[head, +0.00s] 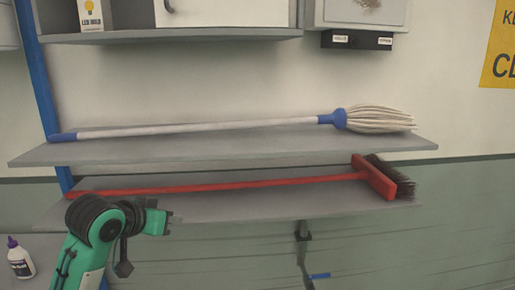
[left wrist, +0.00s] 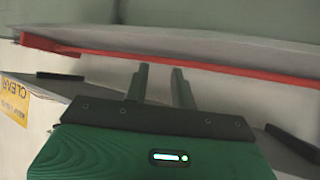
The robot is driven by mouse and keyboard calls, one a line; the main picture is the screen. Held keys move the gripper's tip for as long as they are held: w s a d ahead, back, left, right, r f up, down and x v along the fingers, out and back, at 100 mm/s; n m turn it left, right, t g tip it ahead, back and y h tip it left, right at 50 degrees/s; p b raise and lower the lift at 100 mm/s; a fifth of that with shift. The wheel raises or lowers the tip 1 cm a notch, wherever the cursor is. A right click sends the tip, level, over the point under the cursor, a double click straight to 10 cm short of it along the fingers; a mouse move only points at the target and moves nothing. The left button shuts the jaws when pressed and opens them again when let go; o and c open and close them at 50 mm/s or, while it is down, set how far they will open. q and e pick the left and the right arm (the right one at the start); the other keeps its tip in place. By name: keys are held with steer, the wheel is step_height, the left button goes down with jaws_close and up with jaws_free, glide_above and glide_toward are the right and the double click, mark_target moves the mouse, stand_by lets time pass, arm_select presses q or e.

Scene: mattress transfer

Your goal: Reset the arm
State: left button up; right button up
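My left arm comes in at the lower left of the head view, with my left gripper (head: 165,219) in front of the lower shelf, below the red broom's handle. In the left wrist view the two fingers of my left gripper (left wrist: 160,72) stand apart with nothing between them. The red broom (head: 220,187) lies along the lower shelf; its red handle also crosses the left wrist view (left wrist: 210,64), beyond the fingertips. My right gripper is in neither view.
A mop (head: 200,129) with a blue-and-white handle lies on the upper shelf (head: 290,145). The lower shelf (head: 290,205) juts out near my left gripper. A white bottle (head: 20,262) stands at the lower left. A yellow sign (head: 500,45) hangs at the upper right.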

arm_select(q)
steer(key=s+f+g+y, duration=0.1)
steer(key=s+f+g, duration=0.1)
steer(key=s+f, duration=0.75)
steer(key=s+f+g+y, duration=0.1)
steer(key=s+f, duration=0.3)
steer(key=f, duration=1)
steer(key=s+a+f+g+y, duration=0.1)
steer(key=s+f, duration=0.3)
steer(key=s, duration=0.3)
steer(key=s+f+n+g, duration=0.1)
steer(key=s+f+g, duration=0.1)
steer(key=s+f, duration=0.35)
steer(key=s+a+f+g+y, duration=0.1)
steer(key=s+f, duration=0.1)
steer(key=s, duration=0.6)
step_height(320, 180, down, 32)
steer(key=s+g, duration=0.1)
steer(key=s+a+f, duration=0.1)
steer(key=s+f, duration=0.8)
steer(key=s+a+f+g, duration=0.1)
steer(key=s+a+f, duration=0.1)
steer(key=s+f, duration=0.8)
steer(key=shift+a+f+g+b, duration=0.25)
steer(key=shift+g+b, duration=0.05)
steer(key=shift+b, duration=0.15)
